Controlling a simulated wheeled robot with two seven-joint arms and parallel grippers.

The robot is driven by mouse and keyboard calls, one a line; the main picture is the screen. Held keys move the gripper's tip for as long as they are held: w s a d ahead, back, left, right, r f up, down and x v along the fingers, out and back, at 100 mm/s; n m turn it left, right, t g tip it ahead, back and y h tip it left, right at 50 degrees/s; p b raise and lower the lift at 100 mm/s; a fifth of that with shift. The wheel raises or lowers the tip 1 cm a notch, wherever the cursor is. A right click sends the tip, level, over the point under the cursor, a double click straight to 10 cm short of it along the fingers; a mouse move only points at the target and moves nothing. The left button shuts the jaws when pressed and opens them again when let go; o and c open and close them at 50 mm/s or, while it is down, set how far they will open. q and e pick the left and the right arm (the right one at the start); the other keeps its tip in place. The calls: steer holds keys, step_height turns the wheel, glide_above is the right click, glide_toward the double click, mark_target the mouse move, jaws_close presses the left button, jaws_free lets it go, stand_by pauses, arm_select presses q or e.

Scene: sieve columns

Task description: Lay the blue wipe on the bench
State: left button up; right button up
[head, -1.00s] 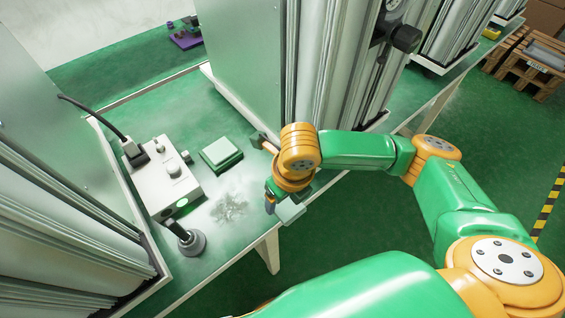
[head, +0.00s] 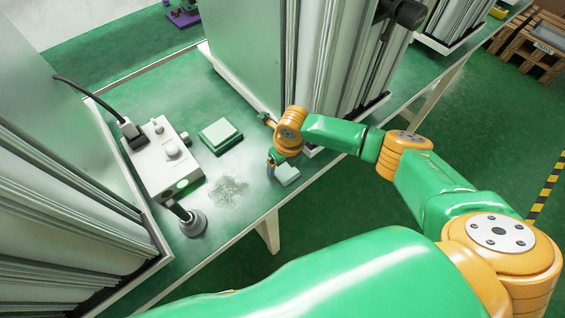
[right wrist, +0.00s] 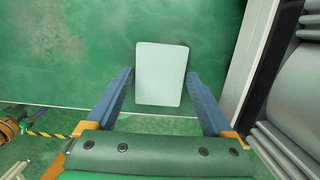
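The wipe (head: 286,174) is a pale blue-grey rectangular pad at the near edge of the bench (head: 250,90). Whether the wipe touches the bench I cannot tell. My left gripper is not in view.
A whitish powder patch (head: 228,190) lies on the bench left of the wipe. Behind it is a green block with a pale top (head: 221,133). A white control box (head: 165,160) with a cable stands farther left. A tall sieve column (head: 335,70) rises behind my right gripper.

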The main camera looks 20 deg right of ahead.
mark_target(287, 172)
steer(key=shift+o, duration=0.4)
steer(key=shift+r, duration=0.3)
step_height(287, 172, up, 12)
steer(key=s, duration=0.1)
steer(key=shift+s+d+f, duration=0.25)
steer(key=shift+s+d, duration=0.1)
